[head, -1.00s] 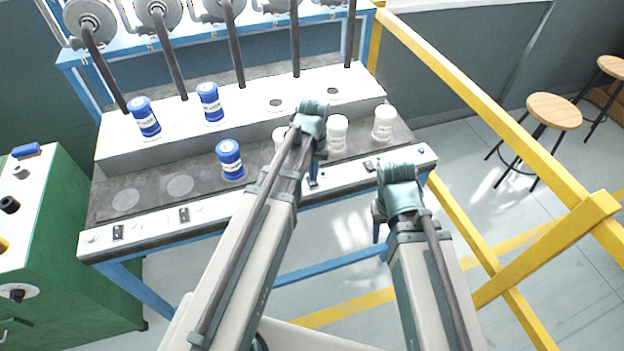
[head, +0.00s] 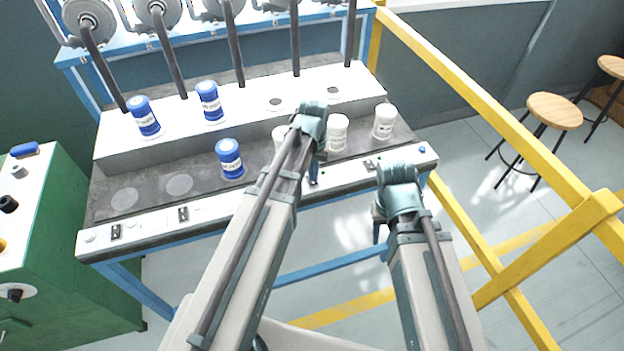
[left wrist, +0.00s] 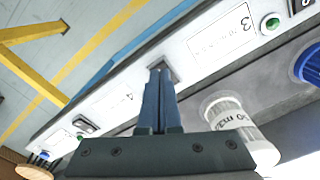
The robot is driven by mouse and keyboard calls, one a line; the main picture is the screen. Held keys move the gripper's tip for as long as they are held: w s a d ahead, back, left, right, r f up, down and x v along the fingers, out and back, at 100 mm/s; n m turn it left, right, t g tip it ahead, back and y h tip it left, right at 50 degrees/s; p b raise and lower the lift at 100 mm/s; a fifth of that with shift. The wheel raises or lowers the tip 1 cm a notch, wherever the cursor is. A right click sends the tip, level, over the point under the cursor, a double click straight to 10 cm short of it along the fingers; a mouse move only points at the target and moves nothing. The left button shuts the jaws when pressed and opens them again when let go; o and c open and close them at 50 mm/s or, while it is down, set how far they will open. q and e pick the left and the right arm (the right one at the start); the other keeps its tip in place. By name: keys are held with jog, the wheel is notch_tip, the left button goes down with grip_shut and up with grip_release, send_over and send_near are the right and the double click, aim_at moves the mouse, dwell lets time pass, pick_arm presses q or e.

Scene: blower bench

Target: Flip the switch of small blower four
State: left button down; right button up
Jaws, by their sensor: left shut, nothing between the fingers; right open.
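The white control strip (head: 215,208) runs along the bench's front edge, with small black rocker switches and printed numbers. My left gripper (head: 313,181) is shut and empty, pointing down at the strip. In the left wrist view its closed blue fingertips (left wrist: 160,72) are over or on the dark switch (left wrist: 164,66) between label 3 (left wrist: 222,38) and label 4 (left wrist: 122,99). The fingers hide most of that switch; I cannot tell whether they touch it or which way it is tipped. My right gripper (head: 379,226) is open and empty, off the bench's front edge.
Another rocker switch (left wrist: 86,125) lies past label 4. White jars (head: 337,133) stand behind my left gripper, one close beside it. Blue jars (head: 229,158) stand further left. A yellow rail (head: 480,95) borders the right, and a green cabinet (head: 75,240) the left.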

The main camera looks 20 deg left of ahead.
pick_arm(q)
jog(key=shift+f+b, duration=0.45)
jog(key=shift+r, duration=0.1)
notch_tip(320, 180, up, 7)
jog(key=p, duration=0.7)
dwell(0.3)
jog(key=shift+s+d, duration=0.2)
jog(key=s+d+m+y, duration=0.1)
jog(key=s+d+m, duration=0.3)
jog(key=s+d, duration=0.6)
jog(key=s, duration=0.4)
jog(key=shift+m, duration=0.3)
